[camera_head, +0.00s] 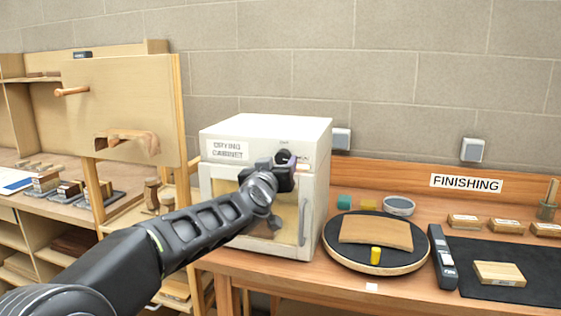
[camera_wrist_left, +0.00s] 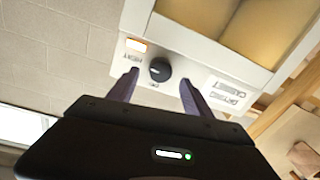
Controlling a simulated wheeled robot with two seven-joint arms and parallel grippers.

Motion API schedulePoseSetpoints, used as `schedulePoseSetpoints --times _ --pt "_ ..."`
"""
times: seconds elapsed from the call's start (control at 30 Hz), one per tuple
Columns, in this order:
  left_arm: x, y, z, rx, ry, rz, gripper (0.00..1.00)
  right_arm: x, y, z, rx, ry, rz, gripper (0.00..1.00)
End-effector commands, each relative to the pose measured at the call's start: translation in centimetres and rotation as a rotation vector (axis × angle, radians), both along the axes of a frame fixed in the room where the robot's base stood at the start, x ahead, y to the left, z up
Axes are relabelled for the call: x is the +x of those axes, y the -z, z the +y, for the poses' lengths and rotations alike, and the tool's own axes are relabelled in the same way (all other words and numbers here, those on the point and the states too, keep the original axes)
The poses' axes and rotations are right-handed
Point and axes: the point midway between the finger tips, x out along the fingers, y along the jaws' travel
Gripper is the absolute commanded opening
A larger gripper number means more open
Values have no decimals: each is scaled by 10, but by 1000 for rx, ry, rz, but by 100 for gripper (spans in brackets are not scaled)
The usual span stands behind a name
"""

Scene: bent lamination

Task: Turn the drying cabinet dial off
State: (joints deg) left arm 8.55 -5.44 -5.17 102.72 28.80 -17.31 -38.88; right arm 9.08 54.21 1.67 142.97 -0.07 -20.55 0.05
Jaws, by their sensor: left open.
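The white drying cabinet (camera_head: 266,130) stands on the wooden bench, with its label at the upper left of its front and a glazed door below. Its black dial (camera_head: 283,157) is at the upper right of the front, partly hidden by my left gripper (camera_head: 285,170). In the left wrist view the round dark dial (camera_wrist_left: 160,70) sits beside a small lit indicator (camera_wrist_left: 136,46) with lettering under it. My left gripper (camera_wrist_left: 160,88) is open, with one finger on each side of the dial. I cannot tell whether the fingers touch it. My right gripper is not in view.
Right of the cabinet, a round black turntable (camera_head: 332,248) holds a curved wooden piece (camera_head: 376,232) and a yellow block (camera_head: 375,256). A black mat (camera_head: 520,288) bears a wooden block (camera_head: 498,273). Wooden shelving with an upright panel (camera_head: 120,110) stands left.

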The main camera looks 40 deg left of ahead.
Motion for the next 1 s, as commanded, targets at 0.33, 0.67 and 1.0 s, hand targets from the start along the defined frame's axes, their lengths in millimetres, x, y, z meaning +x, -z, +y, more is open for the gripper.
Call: schedulePoseSetpoints --times 0.33,0.67,1.0 --pt "30 0 13 0 0 0 58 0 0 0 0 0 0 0" --pt "29 0 13 0 0 0 49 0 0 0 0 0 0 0" --pt "29 0 13 0 0 0 21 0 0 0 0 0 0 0"
